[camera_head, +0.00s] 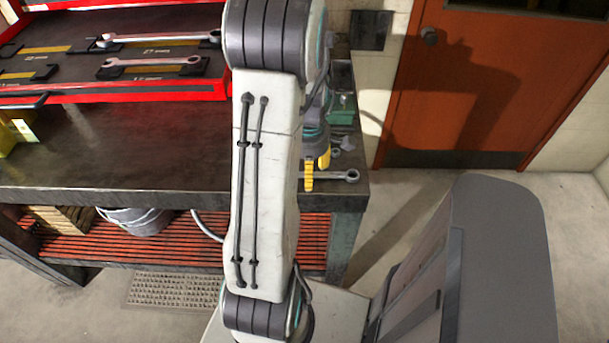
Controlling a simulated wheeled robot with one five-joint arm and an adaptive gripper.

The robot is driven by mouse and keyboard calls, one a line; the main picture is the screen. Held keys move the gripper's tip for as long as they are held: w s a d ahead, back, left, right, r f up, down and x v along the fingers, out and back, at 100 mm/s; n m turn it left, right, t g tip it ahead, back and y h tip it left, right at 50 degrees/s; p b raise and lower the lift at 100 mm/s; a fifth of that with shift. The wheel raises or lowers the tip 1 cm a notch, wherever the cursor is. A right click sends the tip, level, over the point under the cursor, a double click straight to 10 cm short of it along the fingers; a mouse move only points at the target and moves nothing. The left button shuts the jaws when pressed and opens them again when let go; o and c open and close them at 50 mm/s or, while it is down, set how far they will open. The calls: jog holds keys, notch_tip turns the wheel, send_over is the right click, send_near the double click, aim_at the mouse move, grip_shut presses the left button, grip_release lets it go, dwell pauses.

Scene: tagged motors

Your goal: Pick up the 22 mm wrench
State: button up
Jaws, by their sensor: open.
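A steel wrench (340,177) lies on the dark workbench (120,160) near its right end. Its ring end points right, and its left part is hidden behind my gripper and arm. My gripper (317,173), with yellow fingertips, is open and just above or beside this wrench. I cannot tell whether they touch. Two more wrenches lie in the red tool drawer (120,96) at the upper left: a longer one at the back (165,38) and a shorter one in front (150,62). The drawer markings are too small to read surely, so I cannot tell which wrench is 22 mm.
Small grey parts (345,143) and a green box (342,108) are on the bench behind my gripper. The lower slatted shelf (180,250) holds a metal bucket (135,221). An orange door (480,80) stands to the right, with open floor before it.

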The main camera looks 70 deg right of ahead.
jog(key=shift+f, duration=0.55)
jog(key=shift+c, duration=0.5)
grip_shut()
